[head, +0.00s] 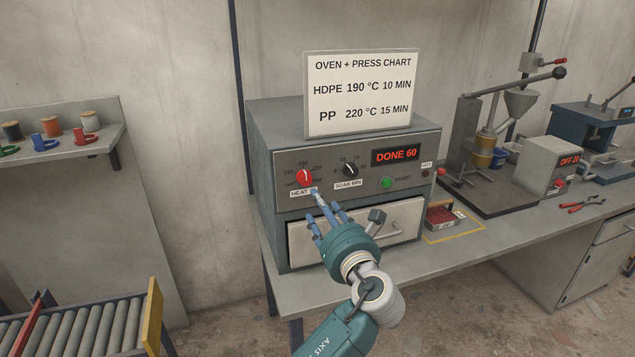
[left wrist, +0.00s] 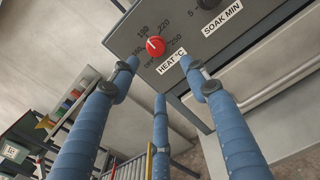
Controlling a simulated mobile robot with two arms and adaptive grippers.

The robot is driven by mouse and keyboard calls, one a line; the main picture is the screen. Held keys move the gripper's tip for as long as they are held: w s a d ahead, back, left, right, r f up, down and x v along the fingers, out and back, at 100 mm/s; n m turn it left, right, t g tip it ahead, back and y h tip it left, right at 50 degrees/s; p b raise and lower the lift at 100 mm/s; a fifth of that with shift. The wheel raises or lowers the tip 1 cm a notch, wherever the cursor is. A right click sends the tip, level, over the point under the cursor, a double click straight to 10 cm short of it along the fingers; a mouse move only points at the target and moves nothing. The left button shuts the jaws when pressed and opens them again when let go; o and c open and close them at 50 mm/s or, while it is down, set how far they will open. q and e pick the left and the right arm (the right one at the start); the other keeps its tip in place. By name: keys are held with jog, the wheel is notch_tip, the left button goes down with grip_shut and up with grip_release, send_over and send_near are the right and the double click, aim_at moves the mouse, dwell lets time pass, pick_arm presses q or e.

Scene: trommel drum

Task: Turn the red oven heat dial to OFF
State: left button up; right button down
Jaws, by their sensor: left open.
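The red heat dial (head: 304,177) is on the left of the grey oven's front panel, above a HEAT label. It also shows in the left wrist view (left wrist: 155,46), with OFF at its lower left and temperature numbers around its top. Its white pointer mark points roughly up toward the numbers, away from OFF; the exact number is unclear. My left gripper (head: 329,209) is open and empty, in front of the panel and just below and right of the dial. In the left wrist view its blue fingers (left wrist: 157,78) are spread, with the dial beyond their tips, apparently untouched.
A black soak dial (head: 349,170), a green start button (head: 387,183) and a display reading DONE 60 (head: 396,155) are right of the heat dial. The oven drawer (head: 400,222) is below. A chart (head: 361,94) stands on top. A press (head: 490,140) is farther right.

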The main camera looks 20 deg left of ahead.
aim_at(306, 181)
pick_arm(q)
jog(key=x, duration=0.3)
jog(key=p+x, duration=0.1)
jog(key=x, duration=0.3)
jog(key=r+p+x, duration=0.1)
jog(key=x, duration=0.3)
jog(key=shift+d, duration=0.1)
jog(key=c, duration=1.2)
